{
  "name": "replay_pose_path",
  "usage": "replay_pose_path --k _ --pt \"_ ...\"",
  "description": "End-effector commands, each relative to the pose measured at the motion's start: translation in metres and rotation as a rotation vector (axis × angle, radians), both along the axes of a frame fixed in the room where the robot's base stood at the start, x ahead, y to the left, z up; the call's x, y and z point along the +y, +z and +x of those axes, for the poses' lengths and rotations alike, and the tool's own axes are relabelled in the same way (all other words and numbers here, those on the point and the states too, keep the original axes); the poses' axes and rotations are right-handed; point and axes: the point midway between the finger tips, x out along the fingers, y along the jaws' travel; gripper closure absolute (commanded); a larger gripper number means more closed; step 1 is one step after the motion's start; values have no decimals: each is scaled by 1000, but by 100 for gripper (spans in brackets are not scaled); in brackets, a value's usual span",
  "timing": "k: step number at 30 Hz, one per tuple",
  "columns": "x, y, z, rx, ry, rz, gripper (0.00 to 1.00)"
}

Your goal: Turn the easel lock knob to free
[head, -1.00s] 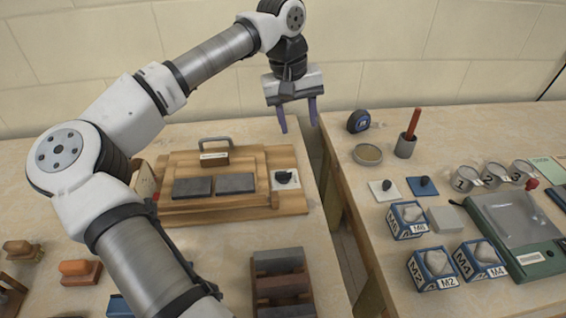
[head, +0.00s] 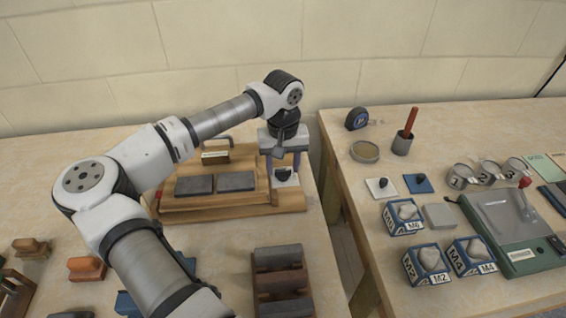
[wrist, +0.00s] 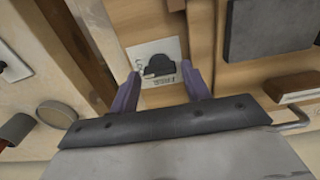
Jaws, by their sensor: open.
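The easel lock knob (head: 284,174) is a small black knob on a white labelled plate (head: 290,181) at the right side of the wooden easel (head: 240,203). In the wrist view the knob (wrist: 159,66) sits on its plate, with printed lettering that is too small to read fully. My gripper (head: 284,166) is open above the plate, pointing down, with a purple finger on each side of the knob. I see no contact with the knob.
Two dark slabs (head: 235,181) and a metal handle (head: 217,141) are on the easel just left of my gripper.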

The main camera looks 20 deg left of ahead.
Motion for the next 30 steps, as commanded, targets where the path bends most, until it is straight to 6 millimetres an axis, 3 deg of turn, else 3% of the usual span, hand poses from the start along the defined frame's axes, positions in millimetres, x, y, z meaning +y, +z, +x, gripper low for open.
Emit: replay_pose_path --k 11,19,30 --pt "0 -8 0 0 0 -1 53" --pt "0 -8 0 0 0 -1 84" --pt "0 -10 0 -2 64 1 85"
